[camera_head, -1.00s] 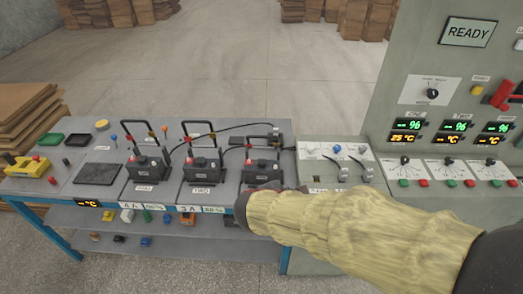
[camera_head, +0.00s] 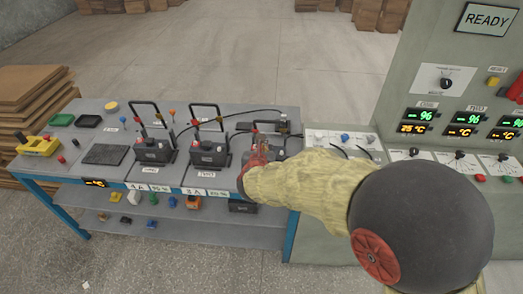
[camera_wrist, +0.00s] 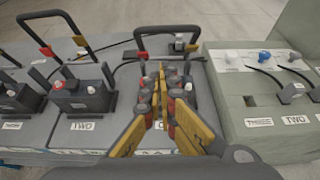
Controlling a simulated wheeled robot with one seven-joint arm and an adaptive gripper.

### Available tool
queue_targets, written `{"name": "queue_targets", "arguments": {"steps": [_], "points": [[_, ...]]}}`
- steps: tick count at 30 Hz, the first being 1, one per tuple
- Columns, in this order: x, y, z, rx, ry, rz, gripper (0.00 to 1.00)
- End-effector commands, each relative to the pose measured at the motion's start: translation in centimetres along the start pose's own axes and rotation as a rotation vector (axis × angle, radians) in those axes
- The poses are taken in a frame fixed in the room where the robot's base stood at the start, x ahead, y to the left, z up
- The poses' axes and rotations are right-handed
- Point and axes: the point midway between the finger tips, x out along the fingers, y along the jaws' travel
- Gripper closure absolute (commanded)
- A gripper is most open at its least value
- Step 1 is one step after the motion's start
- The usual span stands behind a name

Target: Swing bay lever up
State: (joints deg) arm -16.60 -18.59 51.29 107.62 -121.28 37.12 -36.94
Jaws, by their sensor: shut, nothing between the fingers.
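Three battery bays stand in a row on the grey bench (camera_head: 105,186). The left bay lever (camera_head: 146,104) and the middle bay lever (camera_head: 205,107) are black loops standing upright. The third bay lever (camera_head: 262,126) looks low and laid back in the head view; a black loop (camera_wrist: 166,15) shows beyond my fingers in the wrist view. My gripper (camera_head: 258,146) is shut and empty over the third bay, its fingers (camera_wrist: 162,76) hiding most of that battery. I cannot tell whether they touch it. The battery labelled TWO (camera_wrist: 82,98) sits left of my fingers.
A grey console (camera_wrist: 258,105) with cables and knobs adjoins the bench on the right. A tall panel (camera_head: 440,55) reading READY rises behind it. A black cable (camera_head: 240,118) crosses behind the bays. Cardboard stacks (camera_head: 35,90) stand at the left.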

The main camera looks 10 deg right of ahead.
Motion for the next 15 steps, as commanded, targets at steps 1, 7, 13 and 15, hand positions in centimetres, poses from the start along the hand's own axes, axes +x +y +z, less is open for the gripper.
{"name": "queue_targets", "arguments": {"steps": [1, 7, 13, 15], "points": [[1.2, -0.1, -0.3, 0.000, 0.001, -0.004, 1.00], [4.8, -0.1, 0.0, 0.002, 0.000, -0.003, 1.00], [6.4, -0.1, 2.2, 0.003, -0.001, -0.001, 1.00], [6.8, 0.0, 2.5, 0.002, 0.000, -0.001, 1.00]]}}
